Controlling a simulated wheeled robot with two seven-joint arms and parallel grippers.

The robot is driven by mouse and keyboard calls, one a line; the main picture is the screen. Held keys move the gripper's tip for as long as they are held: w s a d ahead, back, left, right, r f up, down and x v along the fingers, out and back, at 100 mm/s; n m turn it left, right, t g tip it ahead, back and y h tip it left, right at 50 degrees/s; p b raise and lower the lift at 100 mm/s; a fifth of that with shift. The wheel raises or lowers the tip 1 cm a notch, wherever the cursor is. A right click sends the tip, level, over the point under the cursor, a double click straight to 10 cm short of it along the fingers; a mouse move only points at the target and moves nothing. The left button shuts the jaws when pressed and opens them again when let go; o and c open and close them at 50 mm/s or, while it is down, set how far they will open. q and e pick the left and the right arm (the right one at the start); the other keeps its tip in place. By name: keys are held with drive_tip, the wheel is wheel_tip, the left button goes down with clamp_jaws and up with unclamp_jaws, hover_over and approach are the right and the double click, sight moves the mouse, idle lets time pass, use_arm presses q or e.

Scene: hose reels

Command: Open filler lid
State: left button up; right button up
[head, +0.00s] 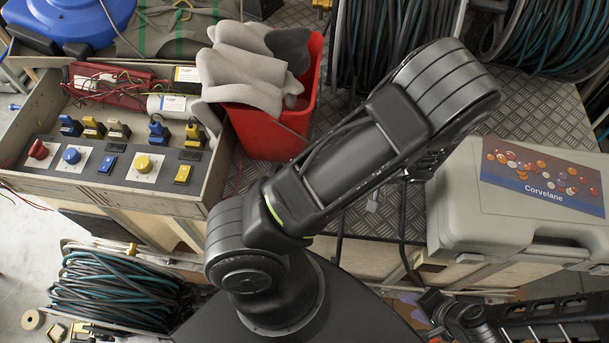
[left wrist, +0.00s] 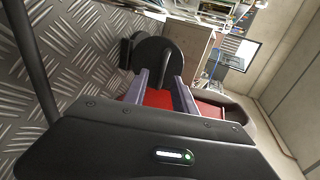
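In the left wrist view, my left gripper (left wrist: 162,76) has its two grey fingers spread apart. Their tips reach up to a dark rounded part (left wrist: 152,52), and whether they touch it cannot be told. A red surface (left wrist: 158,98) shows between and beyond the fingers. I cannot tell for sure whether the dark part is the filler lid; no lid is clearly seen in the head view. In the head view my left gripper is hidden behind my bent left arm. My right gripper (head: 436,304) is low at the right, dark and small, and its fingers are not clear.
A red bin (head: 268,130) of grey pieces stands left of my arm, beside a control box (head: 110,198) with coloured knobs. A grey Corvelane case (head: 455,205) lies at the right. Hose reels (head: 385,40) stand behind. Bare tread plate (head: 530,105) shows between.

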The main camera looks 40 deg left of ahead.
use_arm(q)
drive_tip(key=v, duration=0.7)
drive_tip(key=shift+d, duration=0.1)
idle(0.4)
